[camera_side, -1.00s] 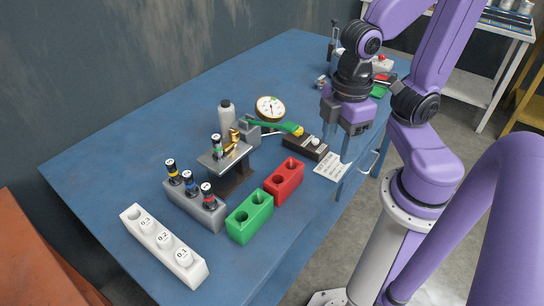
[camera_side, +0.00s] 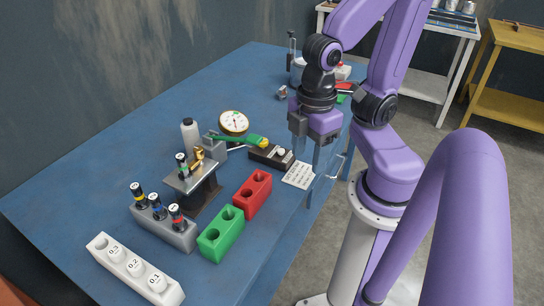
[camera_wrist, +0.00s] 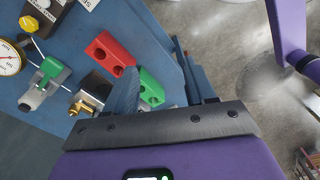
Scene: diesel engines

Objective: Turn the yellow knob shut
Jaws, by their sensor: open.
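The lever sits by a grey metal body (camera_side: 211,147) next to a round dial gauge (camera_side: 233,122). My gripper (camera_side: 318,172) is open and empty, to the right of the knob near the table's right edge, and points down. Its fingers (camera_wrist: 154,60) are apart in the wrist view.
A red block (camera_side: 253,194) and a green block (camera_side: 221,235) with holes stand in front. A grey rack (camera_side: 163,230) of injectors and a white numbered block (camera_side: 135,268) stand at left.

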